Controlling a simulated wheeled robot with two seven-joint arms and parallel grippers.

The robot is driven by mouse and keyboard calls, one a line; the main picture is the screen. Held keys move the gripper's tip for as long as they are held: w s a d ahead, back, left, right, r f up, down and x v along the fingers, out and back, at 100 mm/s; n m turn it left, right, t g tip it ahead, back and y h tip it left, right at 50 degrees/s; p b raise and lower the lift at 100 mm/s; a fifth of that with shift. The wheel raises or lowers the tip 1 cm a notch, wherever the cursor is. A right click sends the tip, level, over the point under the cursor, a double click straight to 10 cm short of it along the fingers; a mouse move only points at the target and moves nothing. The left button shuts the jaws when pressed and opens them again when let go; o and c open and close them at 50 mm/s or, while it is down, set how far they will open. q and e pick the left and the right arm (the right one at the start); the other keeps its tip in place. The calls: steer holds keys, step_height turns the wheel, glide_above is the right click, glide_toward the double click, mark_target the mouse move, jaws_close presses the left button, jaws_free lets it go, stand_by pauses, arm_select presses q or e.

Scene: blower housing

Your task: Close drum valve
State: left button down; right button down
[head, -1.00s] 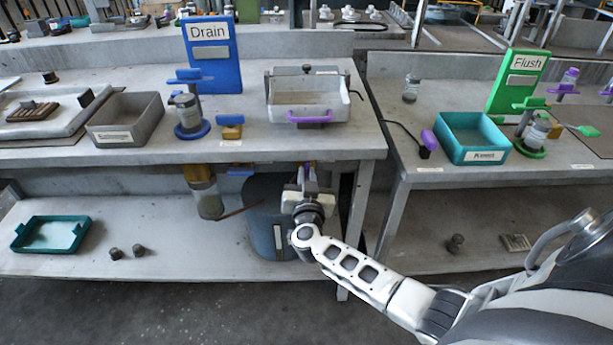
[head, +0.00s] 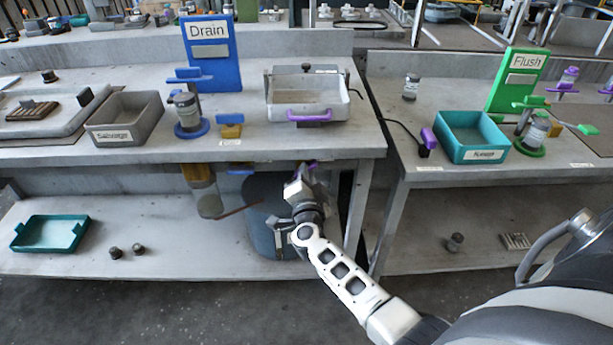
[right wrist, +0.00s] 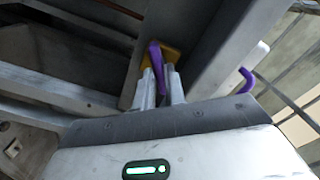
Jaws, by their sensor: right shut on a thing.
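The blue-grey drum (head: 262,222) stands on the lower shelf under the Drain bench, partly hidden behind my right arm. My right gripper (head: 301,183) is in front of the drum's upper right side, just below the bench top. A bit of purple handle (head: 312,164) shows at its tips. In the right wrist view my right gripper (right wrist: 160,85) is shut on this purple valve lever (right wrist: 156,55), with a yellow part (right wrist: 172,54) behind it. The valve body is mostly hidden. My left gripper is not in view.
The bench edge (head: 240,156) lies just above my gripper, and a bench leg (head: 358,205) stands to its right. A jar (head: 207,198) hangs left of the drum. A teal tray (head: 50,233) lies at the shelf's left. Another purple hook (right wrist: 246,80) shows at the right.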

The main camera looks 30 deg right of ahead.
arm_select(q)
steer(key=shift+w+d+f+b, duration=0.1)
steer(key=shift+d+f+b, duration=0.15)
steer(key=shift+b, duration=0.75)
arm_select(e)
steer(key=shift+f+m, duration=0.15)
steer(key=shift+m, duration=3.45)
steer(key=c, duration=1.5)
jaws_free()
steer(key=shift+o, duration=0.2)
